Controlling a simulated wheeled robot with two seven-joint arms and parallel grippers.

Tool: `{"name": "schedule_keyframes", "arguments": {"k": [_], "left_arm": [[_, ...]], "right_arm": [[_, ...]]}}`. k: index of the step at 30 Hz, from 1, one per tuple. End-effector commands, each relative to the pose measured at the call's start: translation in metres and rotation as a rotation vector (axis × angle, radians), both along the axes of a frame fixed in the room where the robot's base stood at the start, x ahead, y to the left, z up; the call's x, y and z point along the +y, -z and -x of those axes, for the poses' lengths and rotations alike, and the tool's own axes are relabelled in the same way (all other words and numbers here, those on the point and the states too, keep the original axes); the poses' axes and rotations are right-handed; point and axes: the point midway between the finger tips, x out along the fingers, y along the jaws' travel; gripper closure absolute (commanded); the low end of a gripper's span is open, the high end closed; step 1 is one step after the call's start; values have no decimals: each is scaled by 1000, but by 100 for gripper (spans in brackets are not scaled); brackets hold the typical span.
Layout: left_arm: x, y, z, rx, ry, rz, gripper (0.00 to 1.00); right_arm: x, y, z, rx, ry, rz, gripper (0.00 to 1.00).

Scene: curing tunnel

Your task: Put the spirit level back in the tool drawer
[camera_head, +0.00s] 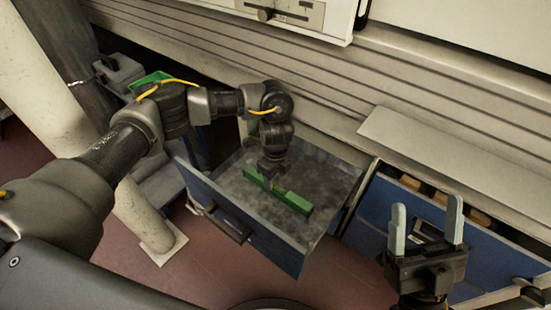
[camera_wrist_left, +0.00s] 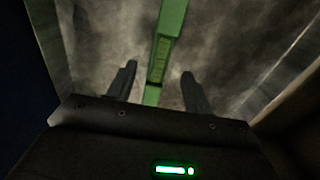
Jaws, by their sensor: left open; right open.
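The green spirit level (camera_head: 293,202) lies inside the open tool drawer (camera_head: 328,174), on its grey metal floor. In the left wrist view the spirit level (camera_wrist_left: 171,30) runs lengthwise between the spread fingers. My left gripper (camera_head: 268,178) reaches down into the drawer right over the level; it also shows in the left wrist view (camera_wrist_left: 158,85). It is open, with a gap on each side of the level. Whether the level touches the drawer floor along its full length is hard to tell. My right gripper (camera_head: 426,228) is open and empty, at the right in front of the blue cabinet.
The open drawer has a blue front with a dark handle (camera_head: 228,226). A second blue cabinet (camera_head: 372,213) with an open compartment stands to the right. A pale post (camera_head: 75,115) rises at the left. A ribbed panel (camera_head: 320,75) runs behind. Reddish floor lies in front.

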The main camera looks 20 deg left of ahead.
Motion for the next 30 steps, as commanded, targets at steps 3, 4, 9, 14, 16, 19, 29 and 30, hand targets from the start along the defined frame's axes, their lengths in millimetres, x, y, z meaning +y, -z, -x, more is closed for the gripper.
{"name": "schedule_keyframes", "arguments": {"k": [3, 4, 9, 14, 16, 19, 29, 30], "left_arm": [[0, -26, 0, -2, 2, 0, 48], [0, -31, -1, -3, 1, -1, 48], [0, -53, -1, -2, 1, 0, 48], [0, -63, 0, 0, 1, 0, 48], [0, -66, 0, 0, 1, 0, 48], [0, -67, 0, 0, 0, 0, 48], [0, -66, 0, 0, 0, 0, 48], [0, -66, 0, 0, 0, 0, 48]], "right_arm": [[14, 5, -9, 135, -29, 68, 27], [17, 8, -11, 166, -36, 85, 27], [31, 23, -17, 310, -64, 163, 27], [38, 33, -18, 387, -78, 206, 27], [39, 36, -19, 404, -81, 217, 27], [40, 37, -19, 414, -83, 222, 27], [40, 38, -19, 414, -83, 222, 27], [40, 38, -19, 413, -83, 221, 27]]}}
